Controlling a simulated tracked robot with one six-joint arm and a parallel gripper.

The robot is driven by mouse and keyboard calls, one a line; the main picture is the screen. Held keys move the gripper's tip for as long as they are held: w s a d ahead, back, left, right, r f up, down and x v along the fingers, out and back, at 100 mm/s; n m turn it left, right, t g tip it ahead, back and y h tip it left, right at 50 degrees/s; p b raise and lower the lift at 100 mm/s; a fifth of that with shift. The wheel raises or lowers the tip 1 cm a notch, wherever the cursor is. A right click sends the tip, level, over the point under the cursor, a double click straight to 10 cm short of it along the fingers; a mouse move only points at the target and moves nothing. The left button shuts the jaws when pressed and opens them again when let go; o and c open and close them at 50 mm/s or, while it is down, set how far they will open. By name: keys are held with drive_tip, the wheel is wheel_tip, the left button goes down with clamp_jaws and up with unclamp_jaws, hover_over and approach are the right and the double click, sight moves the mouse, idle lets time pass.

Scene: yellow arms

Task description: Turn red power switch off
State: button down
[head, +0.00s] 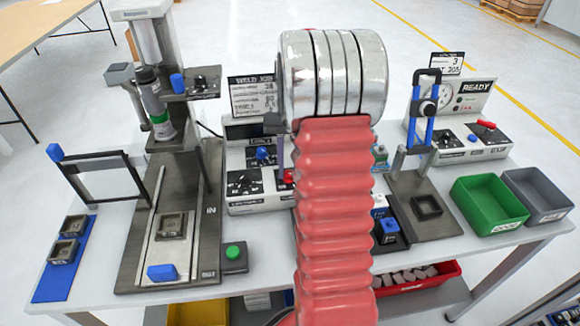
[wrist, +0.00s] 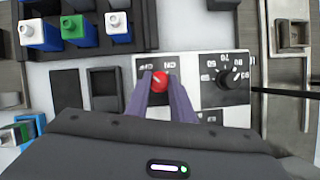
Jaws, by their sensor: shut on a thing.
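The red power switch (wrist: 160,82) is a round red knob on a dark plate on the front of the white weld control box (wrist: 195,118). In the wrist view my gripper (wrist: 160,86) has its two purple fingers on either side of the knob, shut on it. White lettering shows upside down beside the knob; its setting is hard to read. In the head view the red knob (head: 287,176) shows at the left edge of my red arm, on the control box (head: 242,205). My arm hides much of the box, and most of my gripper is hidden.
A black dial (wrist: 232,78) sits beside the switch. On the bench are a welding stand (head: 205,215) at left, a press (head: 425,185) at right, and green (head: 490,205) and grey bins (head: 538,195).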

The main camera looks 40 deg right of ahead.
drive_tip(key=shift+s, duration=0.2)
drive_tip(key=c, duration=1.5)
unclamp_jaws()
drive_tip(key=shift+w, duration=0.1)
drive_tip(key=shift+c, duration=0.2)
drive_tip(key=shift+r, duration=0.1)
drive_tip(key=shift+w+d+r, duration=0.2)
drive_tip(key=shift+w+r, duration=0.05)
drive_tip(key=shift+r, duration=0.3)
drive_tip(key=v, duration=1.2)
drive_tip(key=shift+r, duration=0.15)
